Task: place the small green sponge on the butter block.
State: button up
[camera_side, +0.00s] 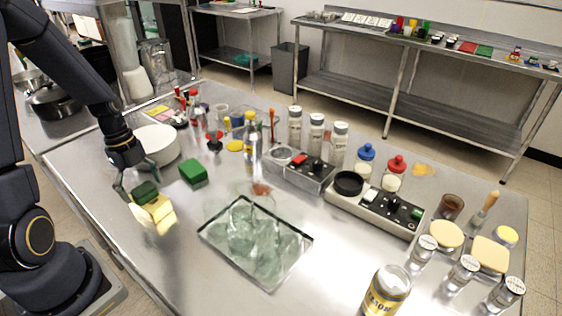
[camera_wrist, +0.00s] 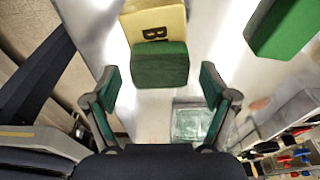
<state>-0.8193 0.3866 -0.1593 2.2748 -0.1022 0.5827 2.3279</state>
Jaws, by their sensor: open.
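The small green sponge (camera_side: 146,191) sits on the upper left part of the yellow butter block (camera_side: 158,213), near the table's left edge. In the wrist view the sponge (camera_wrist: 160,66) covers the near part of the butter block (camera_wrist: 155,24), which bears a dark letter B. Whether the sponge lies fully flat on the block is hard to tell. My gripper (camera_side: 135,182) is just above and beside the sponge. In the wrist view my gripper (camera_wrist: 160,82) is open, its fingers apart on either side, with visible gaps to the sponge.
A larger green block (camera_side: 193,172) lies to the right of the butter; it also shows in the wrist view (camera_wrist: 285,25). White plates (camera_side: 157,145) are stacked behind it. A glassy tray (camera_side: 255,243) lies at the middle front. Bottles and jars crowd the right and back.

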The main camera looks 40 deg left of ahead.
notch_tip(320, 180, up, 12)
jog(key=a+f, duration=0.1)
jog(key=a, duration=0.1)
jog(key=s+d+r+n+t+y, duration=0.1)
jog(key=s+d+r+n+t, duration=0.1)
jog(key=d+r+n, duration=0.3)
jog(key=s+d+r+n+t, duration=0.2)
jog(key=d+r+n, duration=0.3)
jog(key=d+n, duration=0.8)
jog(key=shift+r+t+y, duration=0.2)
jog(key=shift+t+y, duration=0.2)
jog(key=shift+t, duration=0.4)
